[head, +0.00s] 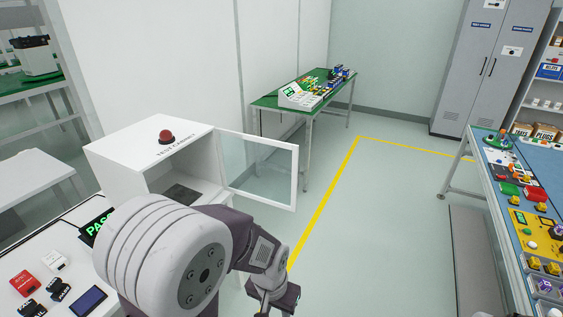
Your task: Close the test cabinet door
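The white test cabinet (128,158) stands on a white bench at the left, a red dome button (166,137) on its top. Its door (296,178), a clear pane in a white frame, stands wide open and juts out to the right from the cabinet's right front edge. Inside the cabinet a dark flat item (181,194) shows in part. My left arm covers the cabinet's lower front. My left gripper (265,306) is low in the picture, below the door and apart from it in the picture; its fingertips are cut off or unclear. My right gripper is not in view.
A display with green letters (97,227) and several small devices lie on the bench. A green-topped table (268,102) stands behind the door. A blue-topped workbench (529,165) with parts is at the right. Open floor with a yellow line (334,178) lies between.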

